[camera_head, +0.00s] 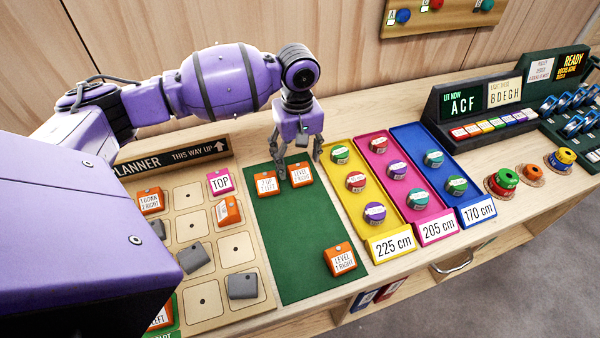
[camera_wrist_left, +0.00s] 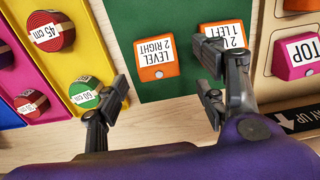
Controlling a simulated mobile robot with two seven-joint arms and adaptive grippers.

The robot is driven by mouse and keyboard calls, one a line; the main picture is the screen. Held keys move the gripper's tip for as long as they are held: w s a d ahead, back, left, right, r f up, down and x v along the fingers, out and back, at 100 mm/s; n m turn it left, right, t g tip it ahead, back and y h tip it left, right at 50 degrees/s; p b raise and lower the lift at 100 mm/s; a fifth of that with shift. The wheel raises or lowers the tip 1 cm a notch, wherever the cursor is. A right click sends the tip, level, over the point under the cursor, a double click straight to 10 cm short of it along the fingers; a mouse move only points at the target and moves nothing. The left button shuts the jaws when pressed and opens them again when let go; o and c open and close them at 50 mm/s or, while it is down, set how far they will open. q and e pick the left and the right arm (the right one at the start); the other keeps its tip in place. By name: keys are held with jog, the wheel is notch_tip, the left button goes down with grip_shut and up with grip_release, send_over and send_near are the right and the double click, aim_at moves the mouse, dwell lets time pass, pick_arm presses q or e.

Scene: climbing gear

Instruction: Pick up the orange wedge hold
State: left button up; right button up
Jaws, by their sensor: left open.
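Several orange wedge holds are in view, so which one the task means I cannot tell. On the green mat (camera_head: 290,230) lie "LEVEL 2 RIGHT" (camera_head: 301,174), "2 UP 1 LEFT" (camera_head: 265,183) and, nearer the front, "LEVEL 1 RIGHT" (camera_head: 340,259). My left gripper (camera_head: 298,160) is open and empty, pointing down at the mat's back edge. In the left wrist view, "LEVEL 2 RIGHT" (camera_wrist_left: 155,58) lies beyond and between the open fingertips (camera_wrist_left: 164,95), apart from them. "2 UP 1 LEFT" (camera_wrist_left: 222,45) is beside it, partly behind a finger. My right gripper is not in view.
The planner board (camera_head: 237,250) to the left holds orange, grey and pink wedges, including "TOP" (camera_head: 221,182). Yellow (camera_head: 377,225), pink (camera_head: 412,212) and blue (camera_head: 447,195) trays with round discs stand to the right. The mat's middle is bare.

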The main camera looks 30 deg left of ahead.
aim_at(299, 169)
pick_arm(q)
jog(key=f, duration=0.4)
jog(key=shift+s+d, duration=0.15)
jog(key=shift+d, duration=0.15)
jog(key=shift+r, duration=0.1)
jog(key=shift+c, duration=0.5)
jog(key=c, duration=1.1)
jog(key=shift+c, duration=0.3)
jog(key=shift+r, duration=0.15)
